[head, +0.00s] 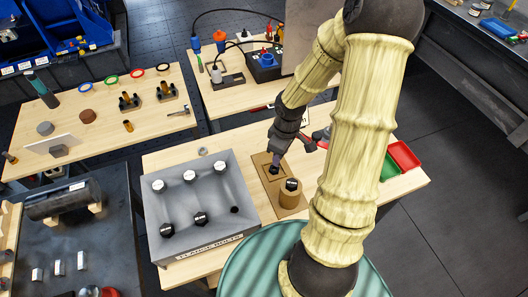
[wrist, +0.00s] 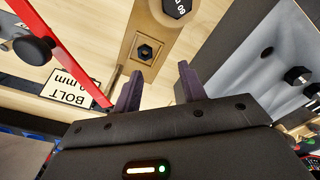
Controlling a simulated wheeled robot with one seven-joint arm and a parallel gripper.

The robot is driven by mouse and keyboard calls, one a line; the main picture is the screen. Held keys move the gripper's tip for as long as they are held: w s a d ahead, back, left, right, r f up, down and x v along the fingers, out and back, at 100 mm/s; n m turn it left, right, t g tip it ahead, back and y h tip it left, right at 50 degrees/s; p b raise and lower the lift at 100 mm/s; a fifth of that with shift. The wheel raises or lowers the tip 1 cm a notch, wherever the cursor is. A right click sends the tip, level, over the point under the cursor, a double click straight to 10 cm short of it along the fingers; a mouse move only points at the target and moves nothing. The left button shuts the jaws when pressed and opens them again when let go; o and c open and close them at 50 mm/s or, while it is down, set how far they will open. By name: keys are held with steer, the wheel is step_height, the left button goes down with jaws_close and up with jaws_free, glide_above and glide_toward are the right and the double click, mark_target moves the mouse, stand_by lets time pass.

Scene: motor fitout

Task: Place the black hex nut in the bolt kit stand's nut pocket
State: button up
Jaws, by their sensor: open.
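The black hex nut (wrist: 145,52) lies in a square recess, the nut pocket, of the tan bolt kit stand (wrist: 122,68). In the head view the stand (head: 286,212) is a flat tan board on the wooden table, with a round raised holder (head: 290,197) carrying a black bolt head. My gripper (wrist: 160,70) is open, its two purple fingers apart and nothing between them. The nut shows just beyond the fingertips, apart from them. In the head view my gripper (head: 275,168) is low over the pocket end of the stand and partly hides it.
A grey tray (head: 200,215) with several black-and-silver bolt heads stands left of the stand. A small grey ring (head: 203,151) lies behind it. A red lever with a black knob (wrist: 33,49) and a white "BOLT" label (wrist: 70,88) are close to my gripper. Red and green bins (head: 403,156) stand right.

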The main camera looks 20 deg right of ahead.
steer(key=s+a+r+m+t, duration=0.1)
steer(key=s+a+r+m, duration=0.2)
steer(key=r, duration=0.3)
steer(key=s+a+r+m+t, duration=0.1)
steer(key=s+a+r+m, duration=0.2)
steer(key=a+r+m, duration=0.1)
step_height(320, 180, up, 2)
steer(key=shift+s+a+m+h, duration=0.3)
steer(key=shift+a+m, duration=0.1)
steer(key=shift+a, duration=0.35)
steer(key=shift+w, duration=0.1)
